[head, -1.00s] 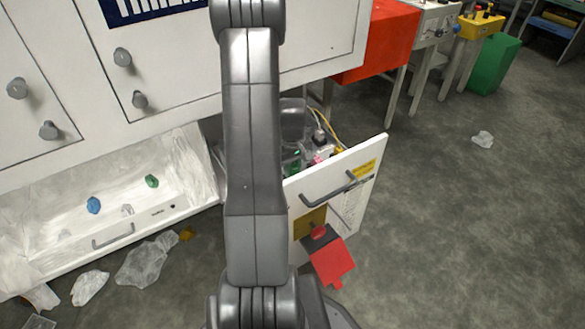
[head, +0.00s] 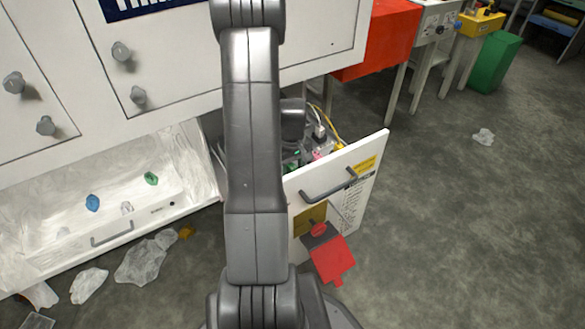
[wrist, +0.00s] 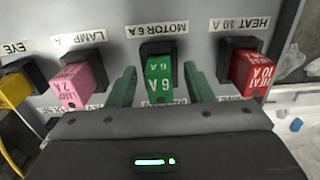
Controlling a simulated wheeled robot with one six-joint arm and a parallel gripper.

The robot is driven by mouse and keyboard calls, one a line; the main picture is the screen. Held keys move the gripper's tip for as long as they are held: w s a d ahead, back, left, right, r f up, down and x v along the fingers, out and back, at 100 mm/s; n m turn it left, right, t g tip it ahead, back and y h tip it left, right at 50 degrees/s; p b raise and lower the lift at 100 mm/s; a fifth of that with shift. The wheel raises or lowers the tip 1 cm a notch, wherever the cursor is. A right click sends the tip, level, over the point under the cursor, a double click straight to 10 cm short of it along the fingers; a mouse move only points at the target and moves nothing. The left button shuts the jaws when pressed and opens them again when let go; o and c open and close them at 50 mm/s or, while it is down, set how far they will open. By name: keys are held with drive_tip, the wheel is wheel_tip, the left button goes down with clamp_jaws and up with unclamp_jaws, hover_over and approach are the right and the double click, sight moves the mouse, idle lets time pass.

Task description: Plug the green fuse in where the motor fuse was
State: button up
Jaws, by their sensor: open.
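In the wrist view the green fuse (wrist: 159,80), marked 6 A, stands in the black socket (wrist: 158,48) under the label MOTOR 6 A. How deep it sits cannot be told. My gripper (wrist: 160,70) is open, with one green finger on each side of the fuse and a visible gap to each. In the head view my arm hides most of the fuse panel, and the fuse cannot be made out for sure.
A pink LAMP fuse (wrist: 77,82) stands left of the motor socket and a red HEAT fuse (wrist: 247,75) right of it. A yellow fuse (wrist: 15,90) is at far left. In the head view the open white drawer front (head: 362,200) stands before the panel.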

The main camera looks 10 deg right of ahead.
sight(293, 167)
wheel_tip(293, 167, up, 14)
drive_tip(key=p, duration=0.4)
drive_tip(key=shift+f, duration=0.2)
wheel_tip(293, 167, down, 14)
drive_tip(key=b, duration=0.4)
drive_tip(key=shift+r, duration=0.5)
drive_tip(key=shift+f, duration=0.15)
